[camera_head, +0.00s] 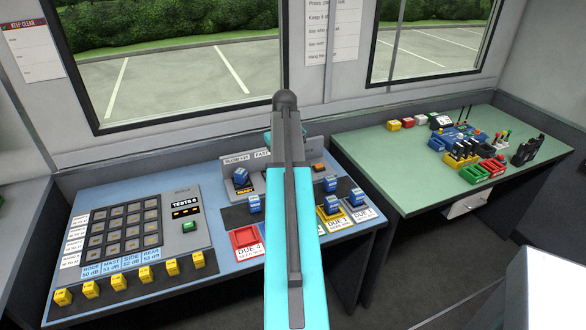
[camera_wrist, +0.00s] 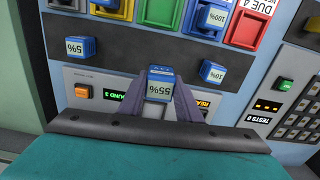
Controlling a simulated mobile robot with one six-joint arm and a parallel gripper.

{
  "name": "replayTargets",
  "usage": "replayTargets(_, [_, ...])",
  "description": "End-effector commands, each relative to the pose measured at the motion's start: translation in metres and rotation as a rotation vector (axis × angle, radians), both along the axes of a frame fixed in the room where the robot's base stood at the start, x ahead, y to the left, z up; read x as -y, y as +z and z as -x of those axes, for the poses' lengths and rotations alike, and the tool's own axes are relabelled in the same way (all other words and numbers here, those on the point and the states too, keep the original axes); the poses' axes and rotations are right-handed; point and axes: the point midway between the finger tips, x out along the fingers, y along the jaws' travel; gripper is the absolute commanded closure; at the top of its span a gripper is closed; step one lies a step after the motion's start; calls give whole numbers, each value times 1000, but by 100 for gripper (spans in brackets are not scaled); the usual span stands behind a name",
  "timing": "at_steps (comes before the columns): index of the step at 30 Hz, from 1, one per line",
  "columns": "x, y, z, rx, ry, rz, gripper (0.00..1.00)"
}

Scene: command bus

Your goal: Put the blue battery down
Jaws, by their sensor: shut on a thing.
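A blue battery (camera_wrist: 160,90) marked 55% sits between the two fingers of my gripper (camera_wrist: 159,80) in the wrist view, where the labels appear upside down. In the head view my arm hides the gripper and this battery. Other blue batteries stand apart from it: one marked 5% (camera_wrist: 81,50), one marked 10% (camera_wrist: 212,73), and one by the green tray (camera_wrist: 212,20).
A red tray (camera_wrist: 246,24) and a yellow tray (camera_wrist: 158,12) lie beyond the held battery. A lit panel with an orange button (camera_wrist: 83,91) is close to the gripper. A keypad (camera_head: 125,232) is left, yellow blocks along the desk front. A green table (camera_head: 400,160) stands right.

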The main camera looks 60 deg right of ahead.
Motion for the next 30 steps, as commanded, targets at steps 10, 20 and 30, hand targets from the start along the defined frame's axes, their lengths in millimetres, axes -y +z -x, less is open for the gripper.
replayTargets(10, [-76, 1, -76, 0, 176, 0, 95])
replayTargets(20, [-163, 2, -141, 1, 357, 1, 95])
replayTargets(30, [-261, 3, -190, 1, 543, 1, 95])
